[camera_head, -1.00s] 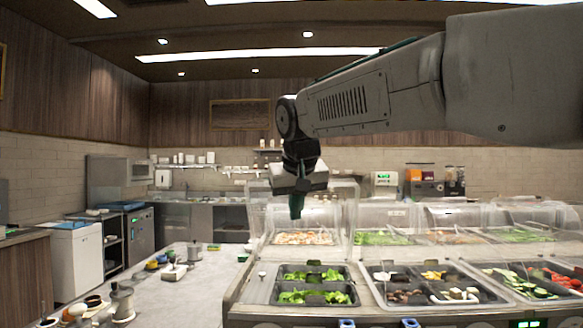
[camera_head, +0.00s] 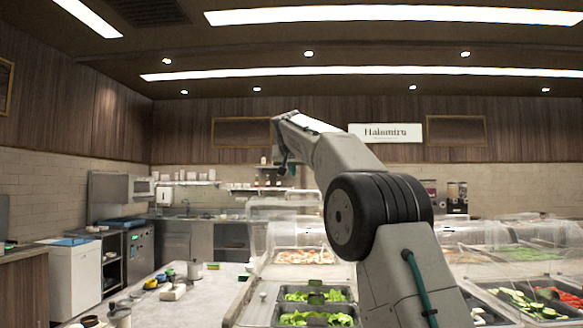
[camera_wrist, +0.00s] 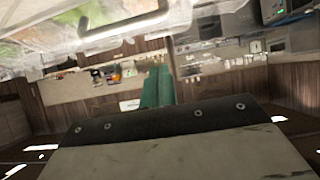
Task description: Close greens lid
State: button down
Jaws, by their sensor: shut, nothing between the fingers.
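Leafy greens (camera_head: 312,296) lie in dark pans at the near left of the salad counter, and these pans are uncovered. Clear lids stand raised farther back; one clear lid (camera_head: 285,212) is behind the greens, but I cannot tell for sure which lid is theirs. In the wrist view a clear lid with a pale bar handle (camera_wrist: 125,27) fills the upper left, with blurred green behind it. My gripper's green fingers (camera_wrist: 157,88) are shut and empty, apart from the handle in the picture.
A pale worktop (camera_head: 205,284) with jars and small items runs left of the counter. Pans with sliced vegetables (camera_head: 527,302) are at the right. My arm hides the middle of the counter. The air above the counter's left part is open.

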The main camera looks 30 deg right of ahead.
aim_at(293, 203)
jog(key=x, duration=0.5)
jog(key=shift+s+a+f, duration=0.15)
jog(key=shift+s+a, duration=0.2)
jog(key=shift+s, duration=0.15)
jog(key=shift+s+a+f, duration=0.15)
jog(key=shift+s+f, duration=0.15)
jog(key=shift+f, duration=0.15)
jog(key=shift+s+a+f, duration=0.4)
jog(key=shift+s+f, duration=0.15)
jog(key=shift+f, duration=0.05)
